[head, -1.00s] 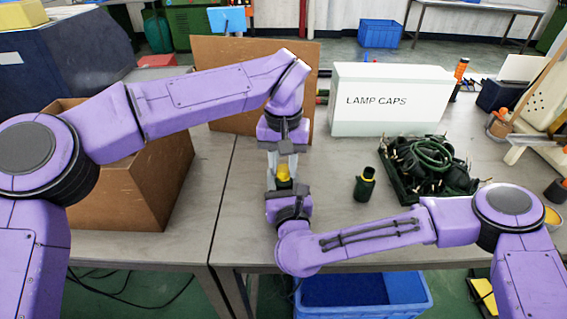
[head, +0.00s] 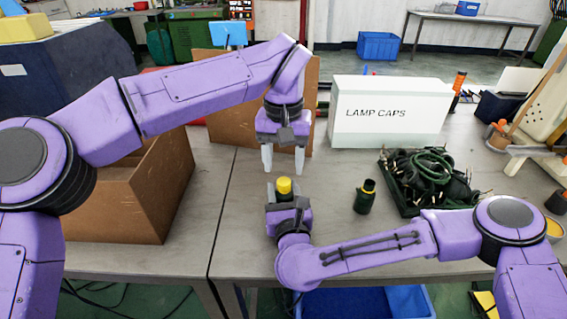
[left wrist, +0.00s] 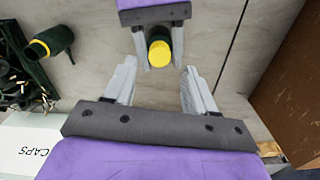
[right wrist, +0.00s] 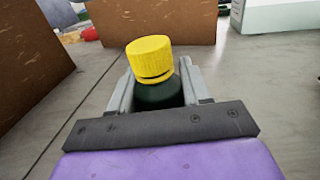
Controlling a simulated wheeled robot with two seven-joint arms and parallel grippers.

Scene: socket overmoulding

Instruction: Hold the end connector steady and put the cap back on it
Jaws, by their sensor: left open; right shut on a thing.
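The dark green end connector (right wrist: 158,95) stands between the fingers of my right gripper (head: 287,197), which is shut on it. The yellow cap (head: 284,186) sits on top of the connector, and in the right wrist view the cap (right wrist: 149,59) looks slightly tilted. Whether it is fully seated I cannot tell. My left gripper (head: 283,168) is open and empty, fingers pointing down, above and behind the cap. In the left wrist view the cap (left wrist: 159,54) lies just beyond the open fingertips, apart from them.
A white LAMP CAPS box (head: 390,110) stands behind and a brown box (head: 130,200) at left. Bare table lies between.

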